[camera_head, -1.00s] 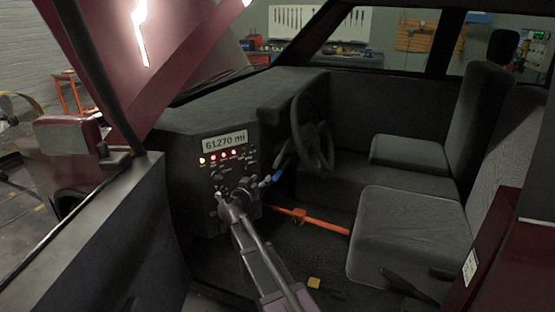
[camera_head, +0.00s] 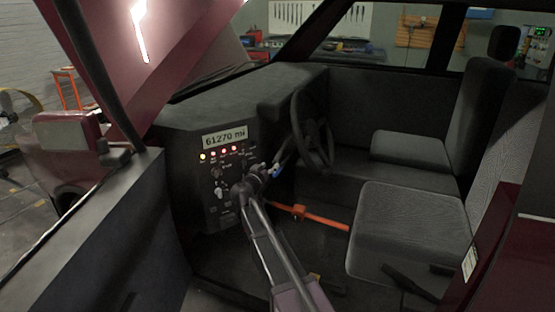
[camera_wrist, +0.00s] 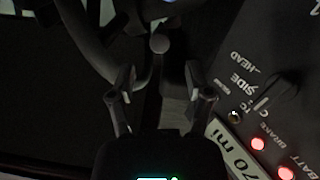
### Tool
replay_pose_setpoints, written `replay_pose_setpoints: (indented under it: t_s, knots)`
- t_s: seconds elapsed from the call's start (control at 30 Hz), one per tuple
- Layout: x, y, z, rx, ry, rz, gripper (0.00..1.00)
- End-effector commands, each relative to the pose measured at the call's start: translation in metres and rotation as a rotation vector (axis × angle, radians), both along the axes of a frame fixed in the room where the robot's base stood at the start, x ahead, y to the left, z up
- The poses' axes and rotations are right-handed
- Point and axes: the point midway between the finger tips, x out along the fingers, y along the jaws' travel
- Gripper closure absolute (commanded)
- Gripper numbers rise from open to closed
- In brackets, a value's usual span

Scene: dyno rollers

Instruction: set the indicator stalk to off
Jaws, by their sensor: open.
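My gripper (camera_wrist: 158,78) is open, with one finger on each side in the wrist view. A thin stalk with a round grey knob (camera_wrist: 159,44) shows just beyond the fingertips, between their lines; it looks like the indicator stalk. I cannot tell whether a finger touches it, and its setting cannot be read. In the head view my gripper (camera_head: 276,170) is at the right edge of the dashboard, just left of the steering wheel (camera_head: 319,145). The stalk is too small and covered there to make out clearly.
The dash panel (camera_head: 228,180) has lit red lamps, knobs and a mileage display (camera_head: 225,136). The wheel rim (camera_wrist: 92,40) passes close at the upper left in the wrist view. An orange bar (camera_head: 310,217) lies below, and a seat (camera_head: 410,225) stands right.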

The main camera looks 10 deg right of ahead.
Motion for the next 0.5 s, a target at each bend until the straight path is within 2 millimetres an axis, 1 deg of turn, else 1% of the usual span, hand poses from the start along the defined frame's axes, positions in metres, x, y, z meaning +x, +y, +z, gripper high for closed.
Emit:
replay_pose_setpoints:
  t_s: [0.03, 0.2, 0.4, 0.5]
  knots:
    - [0.01, -0.004, 0.0, 0.0, 0.0, -0.001, 0.35]
    - [0.031, -0.019, 0.0, 0.0, 0.0, -0.001, 0.35]
    - [0.051, -0.033, 0.0, 0.0, 0.0, 0.0, 0.35]
    - [0.056, -0.036, 0.0, 0.0, 0.0, 0.0, 0.35]
